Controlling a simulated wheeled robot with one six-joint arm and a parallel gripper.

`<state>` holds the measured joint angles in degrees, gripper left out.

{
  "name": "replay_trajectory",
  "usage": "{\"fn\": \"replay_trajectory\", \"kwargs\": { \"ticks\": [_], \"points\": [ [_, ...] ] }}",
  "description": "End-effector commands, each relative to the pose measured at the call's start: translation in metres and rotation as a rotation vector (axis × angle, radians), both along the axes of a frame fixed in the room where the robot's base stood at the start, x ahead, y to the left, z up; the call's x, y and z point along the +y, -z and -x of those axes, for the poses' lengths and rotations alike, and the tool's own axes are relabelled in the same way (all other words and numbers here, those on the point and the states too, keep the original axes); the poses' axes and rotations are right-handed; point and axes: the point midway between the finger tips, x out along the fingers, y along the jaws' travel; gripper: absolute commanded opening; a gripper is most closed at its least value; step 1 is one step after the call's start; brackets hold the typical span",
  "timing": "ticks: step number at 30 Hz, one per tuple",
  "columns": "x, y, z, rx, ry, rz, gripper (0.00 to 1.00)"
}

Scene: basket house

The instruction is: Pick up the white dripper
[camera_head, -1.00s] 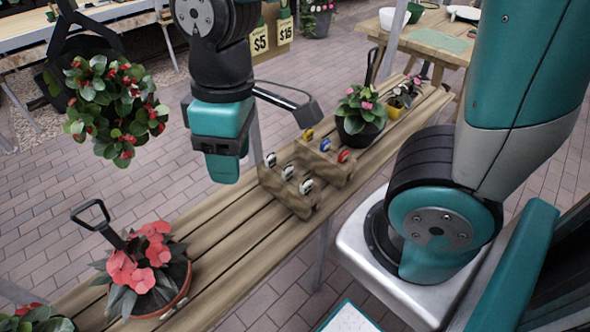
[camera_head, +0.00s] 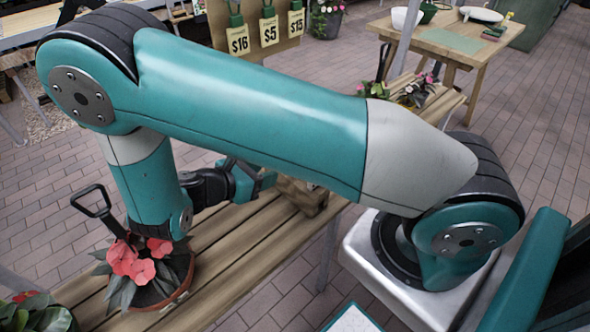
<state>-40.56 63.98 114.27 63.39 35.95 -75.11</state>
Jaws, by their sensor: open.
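My gripper (camera_head: 258,180), teal and dark, is open above the wooden bench (camera_head: 235,245), near its middle. It lies just left of a small wooden holder (camera_head: 306,198), which shows only in part below my arm. The white dripper cannot be made out now. My arm hides most of the holder and whatever is in it. No held thing can be seen at the gripper, though its jaws are small and partly covered in this view.
A pot of coral-red flowers (camera_head: 141,267) stands on the bench close to my lower arm, with a black-handled tool (camera_head: 95,203) rising from it. A wooden table (camera_head: 452,40) with bowls stands behind.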

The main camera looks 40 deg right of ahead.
Motion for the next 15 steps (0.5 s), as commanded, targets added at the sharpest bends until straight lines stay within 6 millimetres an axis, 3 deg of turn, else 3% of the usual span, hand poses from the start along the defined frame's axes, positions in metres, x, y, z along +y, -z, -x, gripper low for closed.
{"fn": "replay_trajectory", "kwargs": {
  "ticks": [3, 15],
  "points": [
    [-0.021, 0.007, 0.000, 0.004, 0.004, 0.001, 0.45],
    [-0.063, 0.024, 0.001, 0.004, 0.006, -0.001, 0.45]
  ]
}}
